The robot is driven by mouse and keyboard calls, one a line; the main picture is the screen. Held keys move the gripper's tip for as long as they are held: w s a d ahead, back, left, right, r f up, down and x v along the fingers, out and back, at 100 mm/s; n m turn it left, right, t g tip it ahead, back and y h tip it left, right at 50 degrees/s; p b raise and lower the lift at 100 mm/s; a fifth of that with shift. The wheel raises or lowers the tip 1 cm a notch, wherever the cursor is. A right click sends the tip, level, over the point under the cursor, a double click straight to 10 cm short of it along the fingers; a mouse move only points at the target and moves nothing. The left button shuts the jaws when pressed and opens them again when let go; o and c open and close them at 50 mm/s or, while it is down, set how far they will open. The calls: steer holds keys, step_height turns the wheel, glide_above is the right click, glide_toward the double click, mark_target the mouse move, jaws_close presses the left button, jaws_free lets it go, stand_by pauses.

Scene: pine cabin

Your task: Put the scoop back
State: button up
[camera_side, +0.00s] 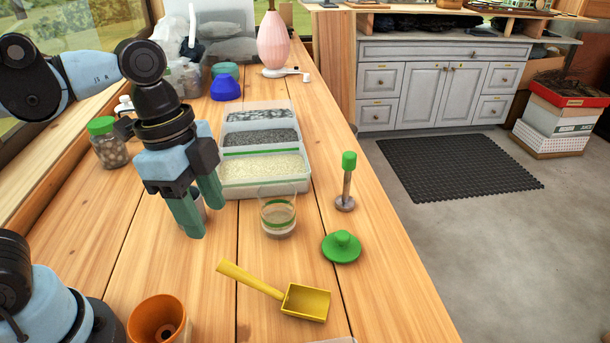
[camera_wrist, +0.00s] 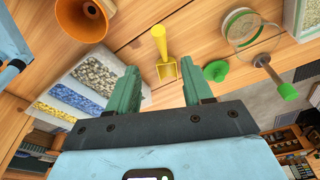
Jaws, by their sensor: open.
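The yellow scoop (camera_side: 305,301) lies on the wooden bench in the front middle of the side view, handle pointing left. In the wrist view the scoop (camera_wrist: 165,70) appears beyond the gap between my fingers, apart from them. My gripper (camera_side: 200,215) is open and empty, pointing down above the bench, left of the glass jar and behind the scoop. Its green fingers (camera_wrist: 160,72) stand apart in the wrist view. A pale container (camera_side: 264,172) with compartments of light and dark gravel stands behind the jar.
A glass jar (camera_side: 277,216), green lid (camera_side: 342,247) and green-topped tamper (camera_side: 346,180) stand right of my gripper. An orange pot (camera_side: 158,322) is at the front left. A tray (camera_wrist: 60,109) of coloured gravel shows in the wrist view. The bench around the scoop is mostly clear.

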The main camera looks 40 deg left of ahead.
steer(key=w+a+f+n+t+y, duration=0.1)
steer(key=w+a+f+n+t, duration=0.2)
steer(key=a+n, duration=0.6)
steer(key=w+n+t, duration=0.2)
steer(key=n+t, duration=0.1)
steer(key=n, duration=0.1)
steer(key=shift+w+y, duration=0.35)
steer(key=shift+y, duration=0.05)
